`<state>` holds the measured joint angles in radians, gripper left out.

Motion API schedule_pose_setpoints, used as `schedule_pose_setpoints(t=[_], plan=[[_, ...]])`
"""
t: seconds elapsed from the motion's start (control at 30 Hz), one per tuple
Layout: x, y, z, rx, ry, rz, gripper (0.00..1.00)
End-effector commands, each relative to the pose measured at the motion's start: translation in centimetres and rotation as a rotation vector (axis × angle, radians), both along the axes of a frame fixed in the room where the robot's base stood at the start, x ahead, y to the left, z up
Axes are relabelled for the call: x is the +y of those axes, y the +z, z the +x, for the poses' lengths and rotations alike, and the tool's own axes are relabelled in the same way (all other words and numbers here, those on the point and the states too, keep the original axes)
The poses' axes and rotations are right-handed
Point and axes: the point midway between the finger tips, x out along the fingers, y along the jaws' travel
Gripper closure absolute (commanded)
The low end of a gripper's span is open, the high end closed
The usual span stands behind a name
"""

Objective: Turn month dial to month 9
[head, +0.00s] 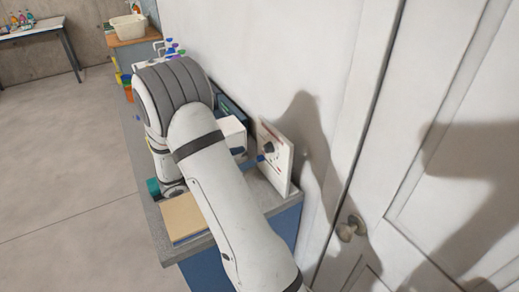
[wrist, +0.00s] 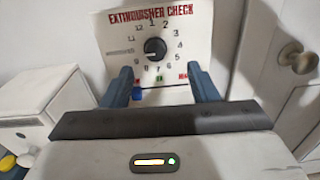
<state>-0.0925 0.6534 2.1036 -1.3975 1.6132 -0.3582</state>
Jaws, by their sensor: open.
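The month dial is a round black knob (wrist: 155,49) with numbers around it, on a white panel (wrist: 201,22) headed "EXTINGUISHER CHECK". A light mark shows on the knob, but I cannot tell surely which number it points at. The panel (head: 284,172) also stands against the wall in the head view, with the dark knob (head: 268,148) on its face. My gripper (wrist: 160,70) is open and empty in the wrist view. Its two blue-grey fingers point at the panel, left and right below the knob, apart from it. My arm hides most of the gripper in the head view.
A door with a round handle (head: 350,229) is at the right. A tan board (head: 183,216) lies on the bench front. A white basin (head: 128,27) stands farther back.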

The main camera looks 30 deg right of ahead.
Motion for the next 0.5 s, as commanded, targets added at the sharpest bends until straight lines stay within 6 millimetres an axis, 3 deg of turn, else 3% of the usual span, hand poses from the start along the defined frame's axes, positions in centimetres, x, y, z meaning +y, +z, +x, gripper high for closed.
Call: schedule_pose_setpoints(t=[0.17, 0.5], plan=[[-0.8, -0.3, 0.6, 0.026, 0.024, -0.027, 0.46], [-6.0, -0.2, 0.2, 0.024, 0.022, -0.025, 0.46]])
